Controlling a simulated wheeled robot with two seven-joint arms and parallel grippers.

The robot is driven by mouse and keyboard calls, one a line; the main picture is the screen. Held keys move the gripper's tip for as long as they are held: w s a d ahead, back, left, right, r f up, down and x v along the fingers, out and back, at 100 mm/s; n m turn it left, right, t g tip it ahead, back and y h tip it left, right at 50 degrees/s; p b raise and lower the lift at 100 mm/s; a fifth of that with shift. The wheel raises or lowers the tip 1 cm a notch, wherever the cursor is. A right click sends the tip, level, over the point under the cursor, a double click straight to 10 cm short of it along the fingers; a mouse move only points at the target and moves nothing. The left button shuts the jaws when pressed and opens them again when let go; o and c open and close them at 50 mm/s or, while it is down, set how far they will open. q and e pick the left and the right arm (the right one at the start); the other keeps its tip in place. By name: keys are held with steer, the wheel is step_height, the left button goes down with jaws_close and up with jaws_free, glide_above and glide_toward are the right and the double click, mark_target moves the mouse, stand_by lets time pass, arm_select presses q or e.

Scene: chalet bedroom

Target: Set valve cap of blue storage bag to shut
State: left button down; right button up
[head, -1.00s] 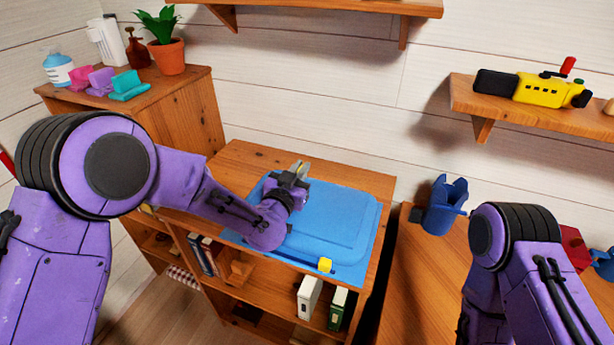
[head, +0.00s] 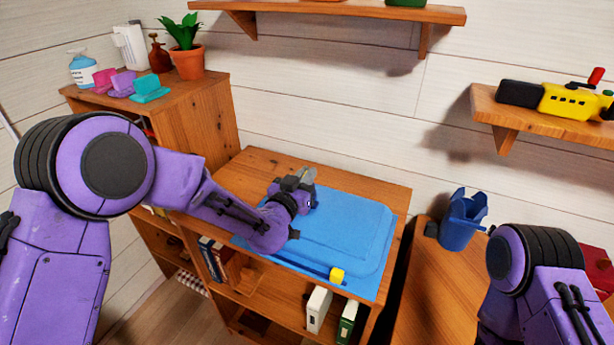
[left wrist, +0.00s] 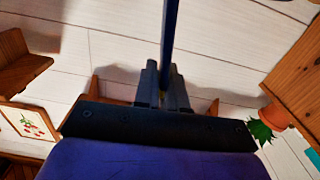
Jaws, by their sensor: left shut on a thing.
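The blue storage bag (head: 345,228) lies flat on top of the low wooden shelf unit, with a yellow piece (head: 337,275) on its dark blue front strip. My left gripper (head: 303,178) is over the back left part of the bag. In the left wrist view, its fingers (left wrist: 163,85) are closed around a thin dark blue part (left wrist: 170,35), with a little yellow between them.
A taller cabinet at left bears a potted plant (head: 188,50), bottles and small coloured items. A blue container (head: 462,220) stands on the wooden surface at right. Wall shelves hang above, one with a yellow tool (head: 570,101). The bag's right half is clear.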

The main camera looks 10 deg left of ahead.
arm_select(q)
steer(key=c, duration=1.3)
jaws_free()
steer(key=shift+a, duration=0.2)
steer(key=b+v, duration=0.3)
steer(key=v, duration=0.7)
steer(key=shift+s, duration=0.25)
